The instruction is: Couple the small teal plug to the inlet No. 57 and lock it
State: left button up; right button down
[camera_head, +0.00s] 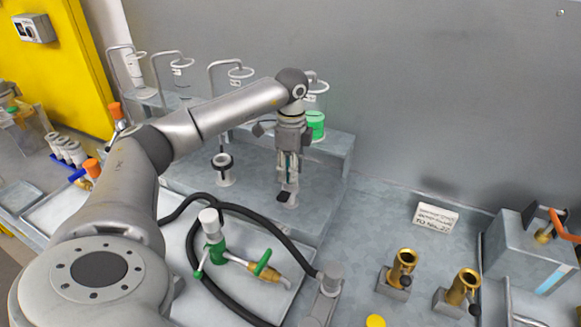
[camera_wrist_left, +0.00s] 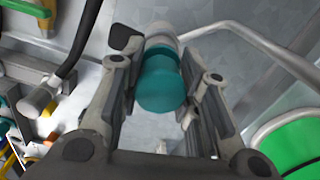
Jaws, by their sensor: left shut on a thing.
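My left gripper (camera_head: 288,182) points down over the grey stepped bench and is shut on the small teal plug. In the left wrist view the teal plug (camera_wrist_left: 160,82) sits between the two fingers, its rounded teal end towards the camera and a pale grey part beyond it. In the head view the fingers mostly hide the plug. A short pale inlet with a dark collar (camera_head: 222,168) stands left of the gripper, apart from it. I cannot read any inlet number, so I cannot tell which is No. 57. My right gripper is not in view.
A black hose (camera_head: 262,228) curves across the front, around a green-handled valve (camera_head: 215,238). Brass fittings (camera_head: 403,265) stand at right. A white sign (camera_head: 436,217) is behind them.

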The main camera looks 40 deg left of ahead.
pick_arm(q)
jog(key=shift+s+f+b, duration=0.1)
jog(key=shift+f+b, duration=0.2)
jog(key=shift+f, duration=0.3)
dwell(0.9)
jog(key=o, duration=1.1)
jog(key=shift+d, duration=0.1)
jog(key=shift+c, duration=0.2)
jog(key=shift+o, duration=0.2)
jog(key=shift+r, duration=0.1)
jog(key=shift+r+p, duration=0.55)
jog(key=shift+r, duration=0.05)
notch_tip(320, 180, up, 7)
jog(key=p, duration=0.5)
jog(key=shift+f, duration=0.15)
